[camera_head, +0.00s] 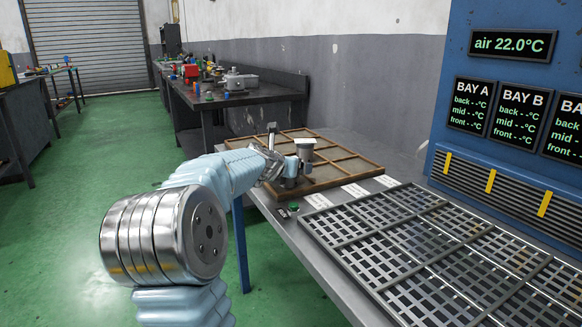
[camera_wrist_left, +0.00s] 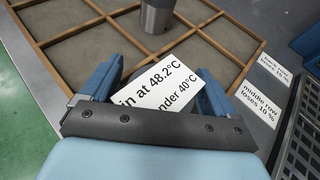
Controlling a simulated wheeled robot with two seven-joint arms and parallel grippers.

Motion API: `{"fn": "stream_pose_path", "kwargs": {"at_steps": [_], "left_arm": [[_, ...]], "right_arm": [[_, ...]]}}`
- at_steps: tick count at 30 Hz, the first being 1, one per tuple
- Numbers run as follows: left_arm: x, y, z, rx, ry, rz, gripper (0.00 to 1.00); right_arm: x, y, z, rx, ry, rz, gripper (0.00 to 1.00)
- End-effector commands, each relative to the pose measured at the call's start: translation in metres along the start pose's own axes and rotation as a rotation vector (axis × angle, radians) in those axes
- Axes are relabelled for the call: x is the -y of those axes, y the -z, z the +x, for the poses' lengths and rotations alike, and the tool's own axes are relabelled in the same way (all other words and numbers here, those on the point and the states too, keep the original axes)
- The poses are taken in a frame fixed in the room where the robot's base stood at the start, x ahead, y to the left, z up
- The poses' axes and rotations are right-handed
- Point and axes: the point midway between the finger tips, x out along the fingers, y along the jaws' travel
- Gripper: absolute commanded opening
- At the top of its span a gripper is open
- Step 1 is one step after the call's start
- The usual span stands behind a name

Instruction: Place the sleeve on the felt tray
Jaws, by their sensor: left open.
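The sleeve is a grey metal cylinder (camera_head: 306,152) with a pale top. It stands upright on the felt tray (camera_head: 352,166), a wood-framed tray with brown lining and dividers. In the left wrist view the lower part of the sleeve (camera_wrist_left: 157,16) shows at the top edge, on the tray lining (camera_wrist_left: 82,58); its top is cut off. My left gripper (camera_wrist_left: 160,68) is open, with its two blue fingers apart and the sleeve beyond their tips, apart from them. In the head view the gripper (camera_head: 297,168) is low at the tray's near side. My right gripper is not in view.
A blue machine (camera_head: 500,140) with bay displays stands behind.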

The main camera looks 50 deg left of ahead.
Motion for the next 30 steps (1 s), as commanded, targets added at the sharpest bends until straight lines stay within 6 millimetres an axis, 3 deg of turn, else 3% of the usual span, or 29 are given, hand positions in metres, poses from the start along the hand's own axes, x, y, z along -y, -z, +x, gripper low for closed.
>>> {"fn": "stream_pose_path", "kwargs": {"at_steps": [15,21,30], "left_arm": [[0.0,-0.001,-0.105,0.002,-0.002,0.001,0.89],[0.0,0.0,-0.118,0.0,-0.001,0.0,0.89],[0.0,0.001,-0.118,0.0,-0.001,0.001,0.89]], "right_arm": [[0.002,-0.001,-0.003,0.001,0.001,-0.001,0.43],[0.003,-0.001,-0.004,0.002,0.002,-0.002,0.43],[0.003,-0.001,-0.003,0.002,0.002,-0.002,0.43]]}}
